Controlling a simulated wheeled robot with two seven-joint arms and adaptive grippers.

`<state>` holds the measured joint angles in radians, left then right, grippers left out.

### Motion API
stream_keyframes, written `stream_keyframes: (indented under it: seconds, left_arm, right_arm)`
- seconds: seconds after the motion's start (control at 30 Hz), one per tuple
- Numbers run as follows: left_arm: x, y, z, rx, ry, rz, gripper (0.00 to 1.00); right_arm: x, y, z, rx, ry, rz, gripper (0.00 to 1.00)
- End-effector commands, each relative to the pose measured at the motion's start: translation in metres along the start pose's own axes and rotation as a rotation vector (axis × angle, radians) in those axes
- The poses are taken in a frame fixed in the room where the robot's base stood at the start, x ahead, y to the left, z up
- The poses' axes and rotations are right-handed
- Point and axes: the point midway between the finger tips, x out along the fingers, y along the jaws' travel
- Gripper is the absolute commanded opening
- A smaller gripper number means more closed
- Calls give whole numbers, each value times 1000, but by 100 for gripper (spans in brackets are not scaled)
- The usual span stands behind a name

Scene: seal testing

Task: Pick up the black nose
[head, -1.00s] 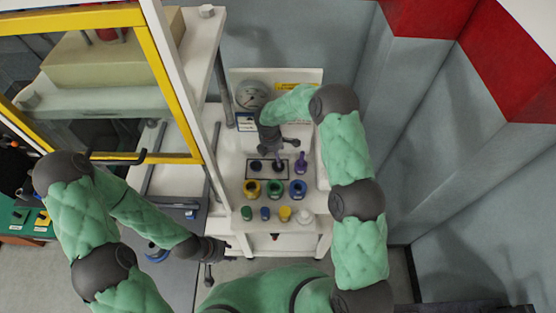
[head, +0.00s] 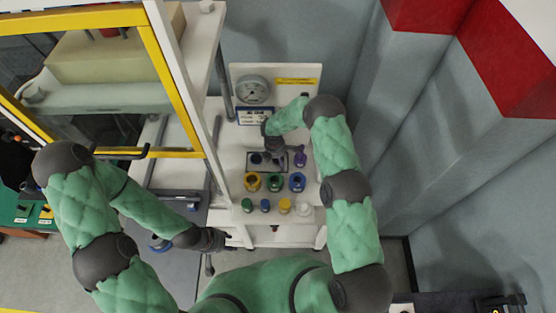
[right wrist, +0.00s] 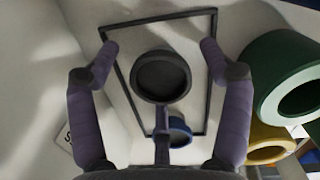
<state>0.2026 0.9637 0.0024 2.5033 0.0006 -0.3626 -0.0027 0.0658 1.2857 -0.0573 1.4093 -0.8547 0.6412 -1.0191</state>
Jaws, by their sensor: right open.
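The black nose (right wrist: 160,76) is a round dark piece with a hollow top, standing inside a black-outlined rectangle in the right wrist view. My right gripper (right wrist: 159,50) is open, with one finger on each side of the nose and a gap to both. A thin purplish bar runs from the nose towards the palm; I cannot tell whether it is part of my gripper. In the head view my right gripper (head: 276,152) is over the rectangle and hides the nose. My left gripper (head: 218,241) hangs low at the left of the bench, its fingers unclear.
A small blue piece (right wrist: 180,130) shares the rectangle, with a purple piece (head: 299,158) at its right. Yellow (head: 251,181), green (head: 275,182) and blue (head: 297,182) rings stand in front, then several small pieces. A pressure gauge (head: 253,90) is behind. A yellow-framed door (head: 170,80) stands left.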

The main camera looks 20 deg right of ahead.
Motion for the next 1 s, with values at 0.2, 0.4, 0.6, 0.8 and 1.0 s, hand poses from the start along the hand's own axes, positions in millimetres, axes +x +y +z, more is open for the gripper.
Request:
stream_keyframes:
  seconds: [0.2,0.4,0.6,0.8,1.0]
  left_arm:
    - [0,0,0,0,0,0,40]
    - [0,0,0,0,0,0,40]
    - [0,0,0,0,0,0,40]
    - [0,0,0,0,0,0,40]
    - [3,-1,0,0,0,0,40]
  right_arm:
    - [2,0,0,0,0,0,79]
    - [2,0,0,0,0,0,37]
    - [1,0,0,0,0,1,6]
    - [1,0,0,0,0,1,6]
    - [-6,2,1,1,-1,4,6]
